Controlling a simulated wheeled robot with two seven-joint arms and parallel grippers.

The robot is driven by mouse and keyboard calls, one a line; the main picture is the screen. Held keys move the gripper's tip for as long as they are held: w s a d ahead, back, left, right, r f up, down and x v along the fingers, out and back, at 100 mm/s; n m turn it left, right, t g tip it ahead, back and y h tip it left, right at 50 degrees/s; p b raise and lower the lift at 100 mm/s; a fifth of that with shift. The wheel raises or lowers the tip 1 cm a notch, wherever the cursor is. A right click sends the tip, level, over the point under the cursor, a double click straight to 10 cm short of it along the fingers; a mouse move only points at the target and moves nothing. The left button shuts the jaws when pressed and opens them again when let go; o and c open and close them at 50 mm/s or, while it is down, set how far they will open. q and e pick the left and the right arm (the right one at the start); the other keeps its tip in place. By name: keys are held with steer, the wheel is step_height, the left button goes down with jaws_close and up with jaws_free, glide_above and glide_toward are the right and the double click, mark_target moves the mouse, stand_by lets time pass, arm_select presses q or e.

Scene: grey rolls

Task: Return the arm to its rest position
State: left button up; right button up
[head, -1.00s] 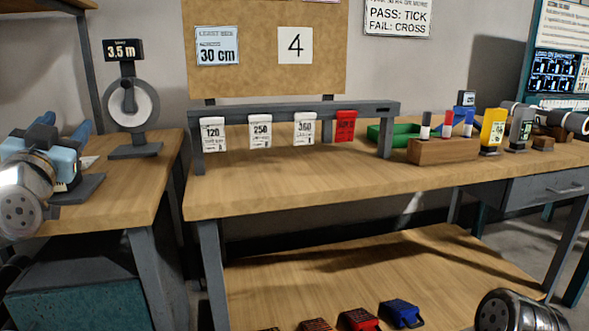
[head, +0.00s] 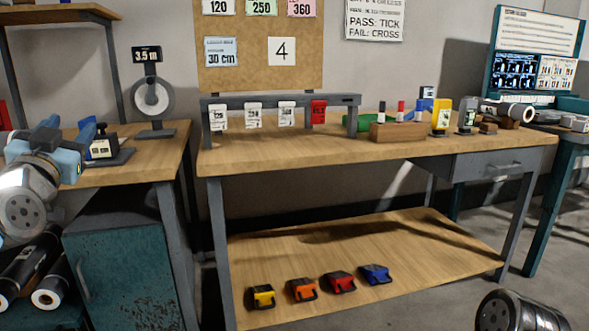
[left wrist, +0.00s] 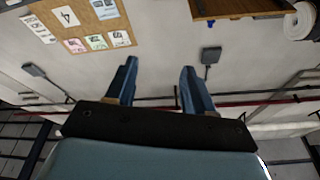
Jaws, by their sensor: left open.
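My left arm comes in at the left edge of the head view. Its left gripper (head: 70,127) has blue fingers that stand apart, in front of the left bench (head: 135,163). In the left wrist view, the left gripper (left wrist: 159,70) is open, with nothing between its fingers, and faces the wall and ceiling. A rounded metal part of my right arm (head: 519,312) shows at the bottom right; my right gripper is not in view.
The middle workbench (head: 390,152) bears a rack (head: 285,101) with hanging tags and a wooden block (head: 398,131). Its lower shelf (head: 340,245) holds several coloured buckles. A dial gauge (head: 152,99) stands on the left bench. Black rolls (head: 32,265) lie below left.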

arm_select(q)
steer(key=w+d+f+g+h+p, duration=0.1)
steer(key=w+d+f+g+h, duration=0.2)
steer(key=f, duration=0.7)
steer(key=w+d+f+g+p, duration=0.1)
steer(key=w+d+f, duration=0.35)
steer(key=f, duration=0.55)
steer(key=w+d+f+g+h+p, duration=0.1)
steer(key=w+d+f+g+h, duration=0.2)
steer(key=f, duration=0.7)
steer(key=d+f+g, duration=0.3)
steer(key=d+f, duration=0.1)
steer(key=f, duration=0.8)
steer(key=s+d+f+n+g+h+p, duration=0.1)
steer(key=s+d+f+g, duration=0.1)
steer(key=s+d+f, duration=0.45)
steer(key=s+d+f+n+g+h+p, duration=0.1)
steer(key=s+f+g, duration=0.15)
steer(key=f, duration=0.65)
steer(key=s+d+f+g+p, duration=0.1)
steer(key=s+d+f+g, duration=0.1)
steer(key=s+f, duration=0.3)
steer(key=s+d+f+n+g+h, duration=0.1)
steer(key=s+d+f+g, duration=0.2)
steer(key=s, duration=1.1)
steer(key=shift+s+d+f+g+p, duration=0.25)
steer(key=shift+d+f+g+p, duration=0.15)
steer(key=shift+d+f, duration=0.7)
steer(key=shift+w+d+r, duration=0.1)
steer(key=shift+r, duration=0.1)
